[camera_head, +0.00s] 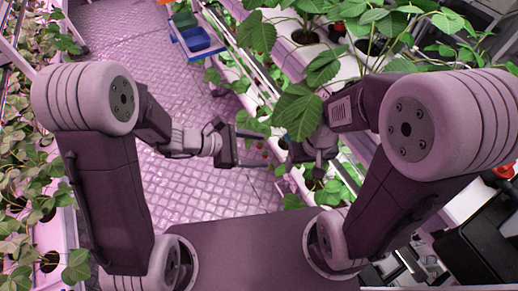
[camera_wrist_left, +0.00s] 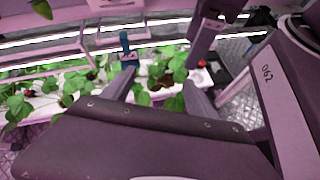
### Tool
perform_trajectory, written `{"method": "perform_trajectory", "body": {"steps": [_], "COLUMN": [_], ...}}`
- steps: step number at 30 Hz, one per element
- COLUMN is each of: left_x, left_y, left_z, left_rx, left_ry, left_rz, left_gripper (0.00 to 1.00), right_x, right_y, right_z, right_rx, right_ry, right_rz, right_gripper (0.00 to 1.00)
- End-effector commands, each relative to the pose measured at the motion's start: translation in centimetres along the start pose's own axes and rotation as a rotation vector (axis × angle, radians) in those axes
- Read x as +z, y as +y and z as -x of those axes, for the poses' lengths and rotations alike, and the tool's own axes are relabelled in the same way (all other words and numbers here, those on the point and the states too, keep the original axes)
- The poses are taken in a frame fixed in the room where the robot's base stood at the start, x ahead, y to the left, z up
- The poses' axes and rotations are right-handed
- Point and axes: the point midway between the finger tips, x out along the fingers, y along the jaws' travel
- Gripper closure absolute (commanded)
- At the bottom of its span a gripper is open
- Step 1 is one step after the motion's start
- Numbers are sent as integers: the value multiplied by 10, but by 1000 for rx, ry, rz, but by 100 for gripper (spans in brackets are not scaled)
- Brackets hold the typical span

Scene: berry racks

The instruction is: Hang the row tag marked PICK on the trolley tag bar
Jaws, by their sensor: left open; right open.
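I cannot make out the PICK row tag or the trolley tag bar in either view. My left gripper (camera_head: 262,150) is open and empty, pointing right beside the planting row in the head view. Its two fingers (camera_wrist_left: 160,92) stand apart in the left wrist view, with leaves and a white gutter seen beyond them. My right gripper (camera_head: 308,160) is open, partly hidden by leaves at the row. A small blue piece (camera_head: 282,143) shows near it. A teal upright piece (camera_wrist_left: 125,45) shows beyond the left fingers in the wrist view; what it is, I cannot tell.
A blue bin (camera_head: 199,41) stands at the top of the aisle. The patterned aisle floor (camera_head: 185,95) is clear between racks. Strawberry plants (camera_head: 297,107) hang over the row on the right. More plants (camera_head: 25,155) line the left rack. A red object (camera_head: 504,171) lies at the right edge.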

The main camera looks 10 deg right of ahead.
Motion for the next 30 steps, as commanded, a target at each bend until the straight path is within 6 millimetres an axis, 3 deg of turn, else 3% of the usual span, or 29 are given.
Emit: {"method": "perform_trajectory", "body": {"steps": [1, 6, 14, 30], "left_x": [-26, -52, -52, -50], "left_y": [8, 40, 46, 62], "left_z": [-27, -54, -58, -133], "left_rx": [50, 192, 214, 213], "left_ry": [-33, -94, -99, -99], "left_rz": [95, 292, 316, 312], "left_gripper": [33, 33, 33, 33], "right_x": [3, 5, 5, 8], "right_y": [1, 1, 1, 1], "right_z": [-29, -48, -46, -72], "right_rx": [0, 0, 0, 0], "right_ry": [-1, -1, 0, 0], "right_rz": [0, 0, 0, 0], "right_gripper": [28, 28, 28, 28]}}
